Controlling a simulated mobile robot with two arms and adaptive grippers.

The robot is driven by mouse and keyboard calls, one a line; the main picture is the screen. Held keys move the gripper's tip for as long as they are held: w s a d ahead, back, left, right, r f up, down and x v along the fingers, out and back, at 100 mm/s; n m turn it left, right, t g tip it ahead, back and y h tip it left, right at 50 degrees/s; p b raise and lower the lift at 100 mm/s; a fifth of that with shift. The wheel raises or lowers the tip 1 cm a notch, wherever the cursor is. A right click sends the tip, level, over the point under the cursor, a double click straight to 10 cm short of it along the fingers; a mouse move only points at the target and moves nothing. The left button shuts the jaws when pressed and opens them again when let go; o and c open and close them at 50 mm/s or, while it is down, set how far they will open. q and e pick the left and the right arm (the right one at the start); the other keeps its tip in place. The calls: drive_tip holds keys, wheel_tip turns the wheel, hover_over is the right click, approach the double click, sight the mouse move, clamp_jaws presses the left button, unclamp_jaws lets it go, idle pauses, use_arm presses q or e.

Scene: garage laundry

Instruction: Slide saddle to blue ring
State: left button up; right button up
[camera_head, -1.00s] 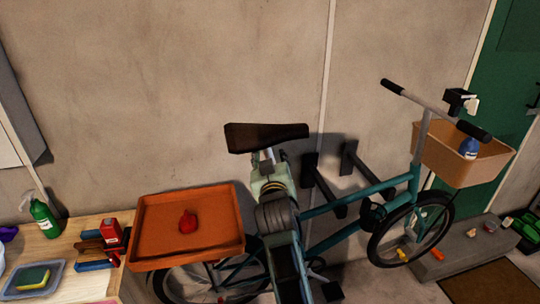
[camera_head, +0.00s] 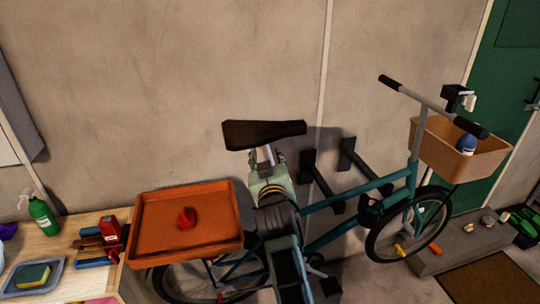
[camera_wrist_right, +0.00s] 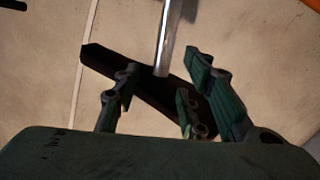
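The dark brown saddle (camera_head: 264,134) sits level on a silvery seat post (camera_head: 267,154) of the teal bicycle (camera_head: 365,195). My right gripper (camera_head: 267,164) is just below the saddle, at the post. In the right wrist view its fingers (camera_wrist_right: 160,95) are spread apart, with the saddle (camera_wrist_right: 100,62) showing behind and between them. There the post (camera_wrist_right: 170,38) reaches the saddle between the fingers' lines, and no finger is clearly touching it. I cannot make out a blue ring; my gripper hides the lower post. My left gripper is not in view.
An orange tray (camera_head: 150,238) with a red object (camera_head: 187,218) is left of my right arm. A wooden bench (camera_head: 60,240) stands at the left. Black wall brackets (camera_head: 320,180) are right of the saddle. A tan basket (camera_head: 450,158) hangs at the handlebar.

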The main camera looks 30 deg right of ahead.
sight(268, 151)
wheel_tip(268, 151, down, 3)
drive_tip(key=w+a+n+t+y+b, duration=0.2)
drive_tip(key=w+n+t+y+b, duration=0.1)
drive_tip(key=n+t+y+b, duration=0.15)
drive_tip(key=d+y, duration=0.1)
drive_tip(key=d, duration=0.1)
drive_tip(key=s+d+t+y+b, duration=0.1)
drive_tip(key=d, duration=0.1)
drive_tip(key=d+f+t+y+b, duration=0.1)
drive_tip(key=y, duration=0.1)
drive_tip(key=shift+s+d+n, duration=0.3)
drive_tip(key=shift+d+n, duration=0.05)
drive_tip(key=shift+d, duration=0.05)
drive_tip(key=p+x, duration=0.1)
drive_tip(key=x, duration=0.5)
drive_tip(key=shift+p, duration=0.4)
drive_tip(key=shift+w+a+r, duration=0.1)
drive_tip(key=shift+w, duration=0.45)
clamp_jaws()
